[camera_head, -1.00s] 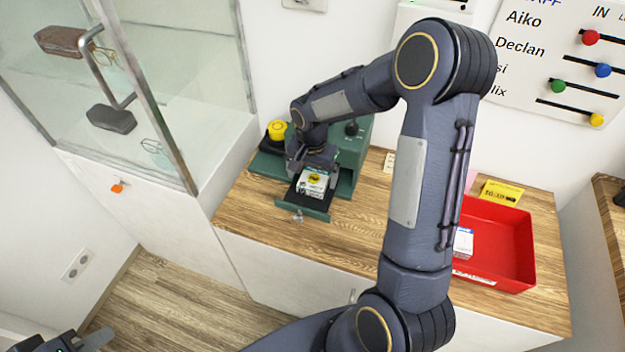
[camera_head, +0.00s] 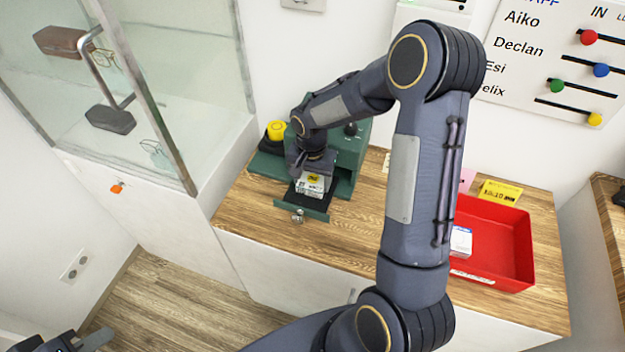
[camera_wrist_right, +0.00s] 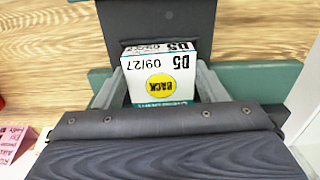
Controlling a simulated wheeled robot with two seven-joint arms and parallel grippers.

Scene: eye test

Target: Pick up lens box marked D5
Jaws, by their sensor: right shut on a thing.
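The lens box marked D5 (camera_wrist_right: 158,77) is white with black print, "09/27" and a round yellow "BACK" sticker. In the head view the box (camera_head: 312,184) sits at the dark open drawer (camera_head: 316,202) of a green cabinet (camera_head: 347,155). My right gripper (camera_wrist_right: 158,92) is shut on the box, one finger on each side of it. In the head view my right gripper (camera_head: 312,172) comes down on the box from above and hides part of it. My left gripper (camera_head: 85,343) shows only partly at the bottom left corner; its fingers are cut off.
A red tray (camera_head: 510,245) with a white box (camera_head: 461,242) stands on the wooden counter to the right. A yellow button (camera_head: 277,130) is left of the cabinet. A glass case (camera_head: 190,70) stands at the left. The counter's front middle is clear.

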